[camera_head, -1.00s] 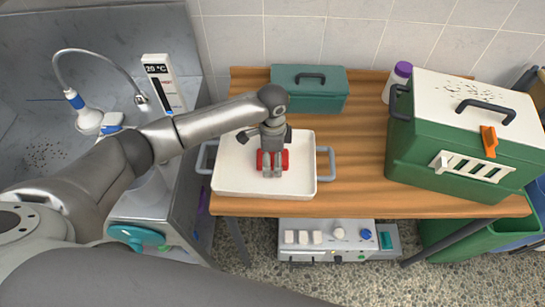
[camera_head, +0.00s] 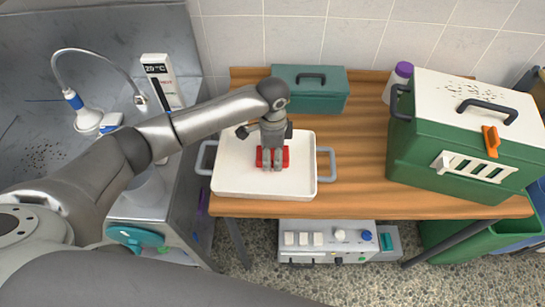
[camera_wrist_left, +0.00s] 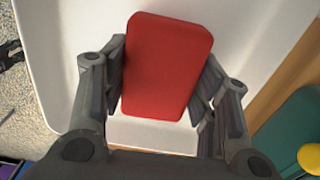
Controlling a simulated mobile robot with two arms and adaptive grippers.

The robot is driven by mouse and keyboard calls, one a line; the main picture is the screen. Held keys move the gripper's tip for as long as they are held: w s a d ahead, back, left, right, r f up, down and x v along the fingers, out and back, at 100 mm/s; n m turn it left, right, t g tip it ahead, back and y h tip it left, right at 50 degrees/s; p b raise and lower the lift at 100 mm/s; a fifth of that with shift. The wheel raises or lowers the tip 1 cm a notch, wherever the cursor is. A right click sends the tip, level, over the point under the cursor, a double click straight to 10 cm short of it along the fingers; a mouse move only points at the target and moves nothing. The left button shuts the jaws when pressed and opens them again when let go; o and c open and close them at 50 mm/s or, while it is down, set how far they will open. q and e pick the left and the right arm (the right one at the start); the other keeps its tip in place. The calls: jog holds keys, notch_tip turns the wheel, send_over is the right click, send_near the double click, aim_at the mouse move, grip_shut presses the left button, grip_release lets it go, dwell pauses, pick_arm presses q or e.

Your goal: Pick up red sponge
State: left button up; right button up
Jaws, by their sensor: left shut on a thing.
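The red sponge (camera_head: 286,156) is in the white tray (camera_head: 238,180) on the wooden table. My left gripper (camera_head: 272,163) points down over the tray and is shut on the sponge, with a finger at each side of it. In the left wrist view the sponge (camera_wrist_left: 167,66) lies between the two fingers, which touch its long sides. I cannot tell whether the sponge is clear of the tray floor. My right gripper is not in view.
A green toolbox (camera_head: 309,92) stands behind the tray. A large green carrier with a white lid (camera_head: 450,160) and a purple-capped bottle (camera_head: 398,78) stand to the right. A metal sink (camera_head: 60,140) is at the left. Bare table lies between tray and carrier.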

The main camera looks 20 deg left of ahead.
pick_arm(q)
jog(key=s+d+r+b, duration=0.2)
jog(key=s+d+r, duration=0.7)
jog(key=d+r, duration=0.1)
jog(key=shift+s+r, duration=0.35)
jog(key=shift+r, duration=0.25)
jog(key=shift+o, duration=0.5)
